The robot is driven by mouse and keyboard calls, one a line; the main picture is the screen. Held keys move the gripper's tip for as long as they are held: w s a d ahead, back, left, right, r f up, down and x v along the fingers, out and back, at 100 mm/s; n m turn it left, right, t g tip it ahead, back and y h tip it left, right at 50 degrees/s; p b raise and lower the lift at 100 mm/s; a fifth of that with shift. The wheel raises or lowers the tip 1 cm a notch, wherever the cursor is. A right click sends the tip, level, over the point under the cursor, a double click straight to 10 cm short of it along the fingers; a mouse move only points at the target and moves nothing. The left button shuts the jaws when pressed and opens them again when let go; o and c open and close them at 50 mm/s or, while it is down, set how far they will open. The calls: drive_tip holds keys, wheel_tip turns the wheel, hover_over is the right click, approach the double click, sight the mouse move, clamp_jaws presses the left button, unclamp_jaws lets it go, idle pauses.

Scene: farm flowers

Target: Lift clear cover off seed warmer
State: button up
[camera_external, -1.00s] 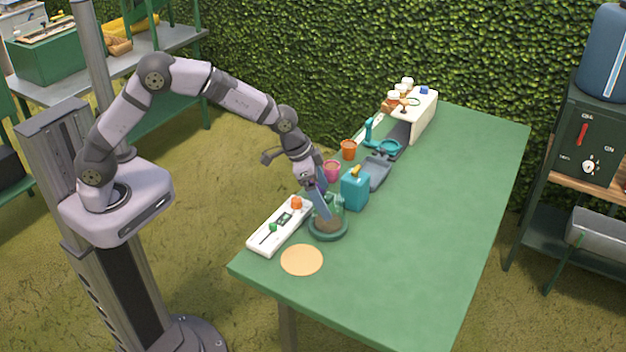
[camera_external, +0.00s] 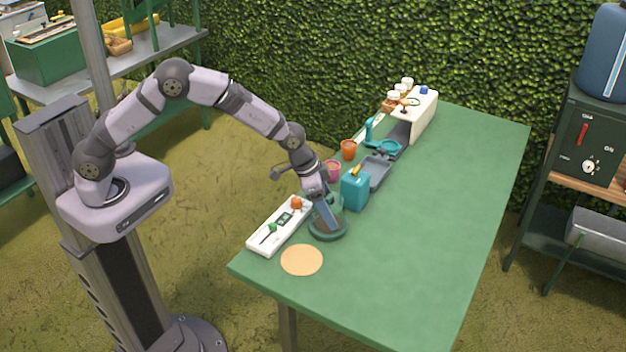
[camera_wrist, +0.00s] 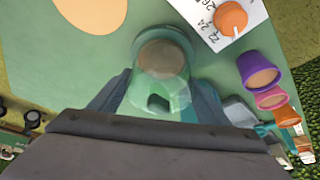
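The seed warmer (camera_external: 343,236) is a round dark green base with brown soil inside, near the table's front left. The clear cover (camera_wrist: 166,37) is a see-through dome over it; the brown soil shows through it in the wrist view. My gripper (camera_external: 324,214) points down at the warmer. In the wrist view my gripper (camera_wrist: 158,92) has its two blue-grey fingers spread apart, one on each side of the cover. I cannot tell whether they touch it. In the external view the fingers hide most of the cover.
A white panel (camera_external: 262,243) with an orange knob lies left of the warmer. A tan disc (camera_external: 302,260) lies in front. A teal container (camera_external: 354,192) stands close on the right, with a pink pot (camera_external: 332,169) and orange pot (camera_external: 348,150) behind. The table's right side is clear.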

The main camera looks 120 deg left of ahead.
drive_tip(key=shift+r, duration=0.1)
wheel_tip(320, 180, up, 10)
drive_tip(key=shift+f+b, duration=0.1)
drive_tip(key=shift+b, duration=0.95)
drive_tip(key=shift+w+d, duration=0.3)
drive_tip(key=w+d+r+m, duration=0.2)
drive_tip(key=d, duration=0.8)
drive_tip(key=shift+s+d+f+m+t+h+b, duration=0.15)
drive_tip(key=shift+s+d+f+m+h, duration=0.1)
drive_tip(key=shift+s+d+f+m, duration=0.3)
drive_tip(key=shift+s+d+f+m+t+h+b, duration=0.1)
drive_tip(key=shift+s+d+f+m+h, duration=0.15)
drive_tip(key=shift+d+f, duration=0.4)
drive_tip(key=shift+s+d+f+m+t+h+b, duration=0.1)
drive_tip(key=shift+s+d+f+m+t+h, duration=0.1)
drive_tip(key=shift+s+d+f+m, duration=0.35)
drive_tip(key=shift+f, duration=0.1)
drive_tip(key=shift+f, duration=0.1)
